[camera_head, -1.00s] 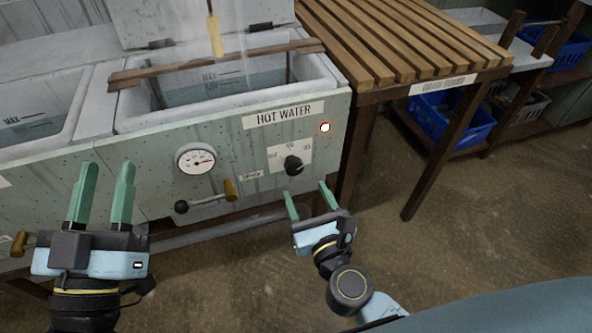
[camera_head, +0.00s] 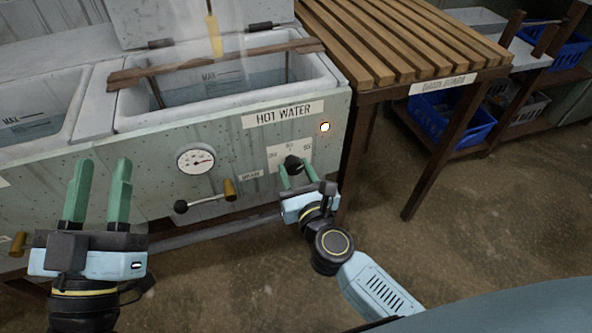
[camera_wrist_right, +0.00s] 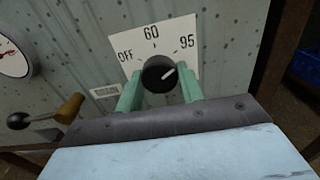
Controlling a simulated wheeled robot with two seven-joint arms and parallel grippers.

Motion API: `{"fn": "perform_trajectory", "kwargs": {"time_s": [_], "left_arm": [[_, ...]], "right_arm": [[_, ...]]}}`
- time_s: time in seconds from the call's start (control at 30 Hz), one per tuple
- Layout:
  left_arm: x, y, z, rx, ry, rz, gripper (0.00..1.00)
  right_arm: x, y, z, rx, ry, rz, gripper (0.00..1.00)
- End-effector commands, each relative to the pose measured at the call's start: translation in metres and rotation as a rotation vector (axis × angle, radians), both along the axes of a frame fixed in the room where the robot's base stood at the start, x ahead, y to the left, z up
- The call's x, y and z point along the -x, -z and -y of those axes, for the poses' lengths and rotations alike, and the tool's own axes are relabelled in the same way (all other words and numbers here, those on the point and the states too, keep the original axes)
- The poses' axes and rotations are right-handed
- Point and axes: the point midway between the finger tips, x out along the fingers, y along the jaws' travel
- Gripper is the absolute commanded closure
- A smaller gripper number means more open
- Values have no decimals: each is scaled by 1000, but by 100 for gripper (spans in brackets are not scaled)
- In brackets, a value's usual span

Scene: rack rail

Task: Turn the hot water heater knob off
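The black heater knob (camera_head: 293,162) is on the front panel, on a white plate marked OFF, 60 and 95. In the right wrist view the knob (camera_wrist_right: 158,74) has its white pointer line toward the upper right, on the 95 side. My right gripper (camera_head: 296,168) is at the knob, its green fingers open on either side. In the wrist view its fingers (camera_wrist_right: 160,88) flank the knob's lower part; I cannot tell whether they touch it. My left gripper (camera_head: 103,165) is open and empty in front of the panel at the left.
A lit indicator (camera_head: 325,127) is above and right of the knob. Basins are above the panel. A slatted drain board (camera_head: 405,40) stands at right, its leg near my right arm.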

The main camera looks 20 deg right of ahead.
Motion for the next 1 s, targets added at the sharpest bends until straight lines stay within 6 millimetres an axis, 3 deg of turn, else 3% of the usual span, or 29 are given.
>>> {"fn": "perform_trajectory", "kwargs": {"time_s": [0.03, 0.13, 0.37, 0.47, 0.77, 1.0], "left_arm": [[0, 0, 0, 0, 0, 0, 64], [0, 0, 0, 0, 0, 0, 64], [-2, 2, 0, -8, -1, -25, 64], [-7, 15, -2, -33, -8, -96, 64], [-14, 71, -10, -142, -30, -444, 64], [4, 131, -27, -246, -56, -816, 64]], "right_arm": [[0, 0, 0, 0, 0, 0, 73], [0, 0, 0, 0, 0, 0, 85], [0, 0, 0, 20, 0, 1, 85], [0, -1, 0, 50, 0, 1, 85], [0, -2, 1, 254, 2, 7, 85], [0, -3, 1, 481, 0, 15, 85]]}}
